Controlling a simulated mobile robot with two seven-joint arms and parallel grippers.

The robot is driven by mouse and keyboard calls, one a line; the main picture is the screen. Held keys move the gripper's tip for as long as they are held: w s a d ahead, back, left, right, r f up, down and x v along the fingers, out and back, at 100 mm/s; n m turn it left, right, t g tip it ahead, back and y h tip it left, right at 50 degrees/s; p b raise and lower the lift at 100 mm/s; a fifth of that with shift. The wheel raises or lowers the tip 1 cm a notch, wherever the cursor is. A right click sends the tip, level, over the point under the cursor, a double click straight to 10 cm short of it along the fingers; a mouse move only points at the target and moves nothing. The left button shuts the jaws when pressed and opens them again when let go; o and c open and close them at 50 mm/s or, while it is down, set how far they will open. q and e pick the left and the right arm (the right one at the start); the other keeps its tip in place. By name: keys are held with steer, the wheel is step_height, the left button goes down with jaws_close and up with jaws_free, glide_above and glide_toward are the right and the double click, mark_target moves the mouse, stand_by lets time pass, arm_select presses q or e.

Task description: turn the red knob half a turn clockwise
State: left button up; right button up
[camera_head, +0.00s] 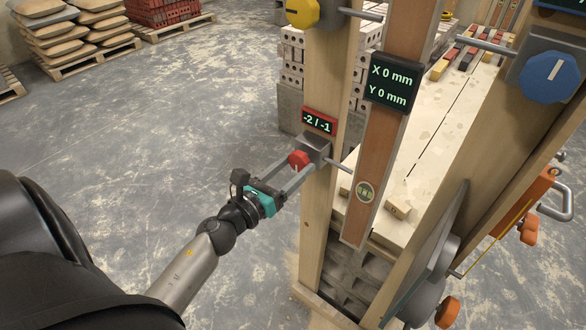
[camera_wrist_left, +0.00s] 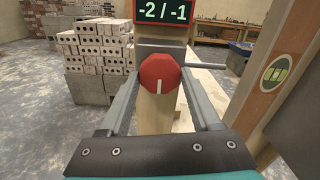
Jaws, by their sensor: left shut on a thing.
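The red knob (camera_head: 299,160) is on a grey block (camera_head: 316,149) fixed to a wooden post, below a small display (camera_head: 319,122) reading "-2 / -1". In the left wrist view the red knob (camera_wrist_left: 159,74) is centred between the fingers, its white mark pointing straight down. My left gripper (camera_head: 301,165) reaches in from the left with a finger on each side of the knob, shut on it. It also shows in the left wrist view (camera_wrist_left: 160,82). My right gripper is not in view.
A yellow knob (camera_head: 302,12) sits higher on the same post. A blue knob (camera_head: 547,76) is at the right. A dark display (camera_head: 391,83) reads "X 0 mm, Y 0 mm". Metal rods stick out beside the knobs.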

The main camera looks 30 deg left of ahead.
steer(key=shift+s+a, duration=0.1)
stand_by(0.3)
arm_select(q)
steer(key=o, duration=1.4)
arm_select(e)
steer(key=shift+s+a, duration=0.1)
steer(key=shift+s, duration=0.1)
